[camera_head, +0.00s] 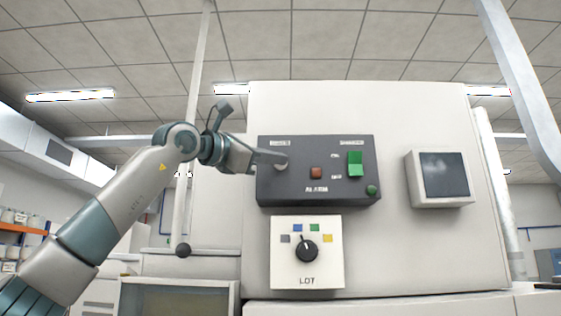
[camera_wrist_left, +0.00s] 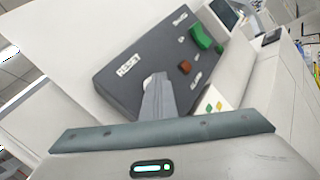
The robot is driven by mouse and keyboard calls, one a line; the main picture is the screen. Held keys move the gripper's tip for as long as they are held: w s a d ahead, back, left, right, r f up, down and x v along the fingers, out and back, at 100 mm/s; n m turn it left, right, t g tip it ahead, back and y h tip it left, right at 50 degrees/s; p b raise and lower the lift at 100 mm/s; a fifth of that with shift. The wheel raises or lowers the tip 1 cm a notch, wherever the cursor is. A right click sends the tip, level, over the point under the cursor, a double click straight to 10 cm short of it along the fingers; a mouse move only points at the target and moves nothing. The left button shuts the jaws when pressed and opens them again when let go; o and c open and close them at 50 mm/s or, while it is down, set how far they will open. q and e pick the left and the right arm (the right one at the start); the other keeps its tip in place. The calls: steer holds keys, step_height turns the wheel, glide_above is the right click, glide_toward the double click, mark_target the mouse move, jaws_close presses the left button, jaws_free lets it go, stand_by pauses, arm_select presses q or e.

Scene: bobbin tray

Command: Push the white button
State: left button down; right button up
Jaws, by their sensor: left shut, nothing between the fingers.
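The white button (camera_head: 281,163) is a pale round knob at the left of a dark grey control panel (camera_head: 318,193), under a small label. My left gripper (camera_head: 284,157) reaches in from the left with its fingers shut and empty, tips at the button. In the left wrist view the shut fingers (camera_wrist_left: 157,80) point at the panel (camera_wrist_left: 120,95) and partly cover the white button (camera_wrist_left: 147,81). I cannot tell whether the tips touch it or whether it is pressed in. My right gripper is not in view.
Below is a white plate with a black dial (camera_head: 307,249). A screen (camera_head: 444,175) is mounted to the right.

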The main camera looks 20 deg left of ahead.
arm_select(q)
steer(key=shift+s+f, duration=0.1)
steer(key=shift+s, duration=0.05)
steer(key=shift+s+d+b, duration=0.25)
steer(key=shift+s+b, duration=0.4)
steer(key=shift+b, duration=0.05)
steer(key=s+b, duration=0.1)
steer(key=s, duration=0.1)
steer(key=s+d+b, duration=0.1)
steer(key=s+b, duration=0.1)
steer(key=shift+s+d, duration=0.15)
steer(key=shift+s, duration=0.25)
stand_by(0.8)
